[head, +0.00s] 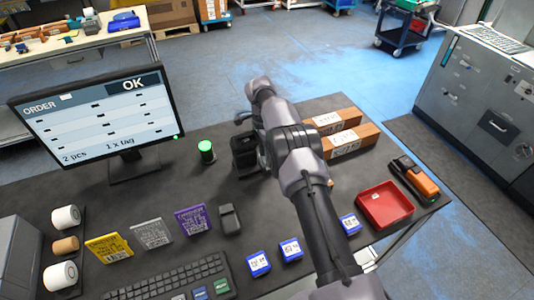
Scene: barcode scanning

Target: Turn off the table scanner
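A black upright device (244,154), which looks like the table scanner, stands near the middle of the table. My arm crosses in front of it and covers its right side. A short green-lit cylinder (206,149) stands just left of it. My gripper is mostly hidden behind my own arm links, close to the black device. I cannot tell whether its fingers touch the device, or whether they are open or shut. No switch or button on the device can be made out.
A monitor (97,117) reading OK stands at left. Cards, a small dark object (230,219), blue labelled boxes and a keyboard (170,280) fill the front. Cardboard boxes (351,141) lie behind my arm. A red tray (385,204) and an orange-black handheld device (420,182) are at right.

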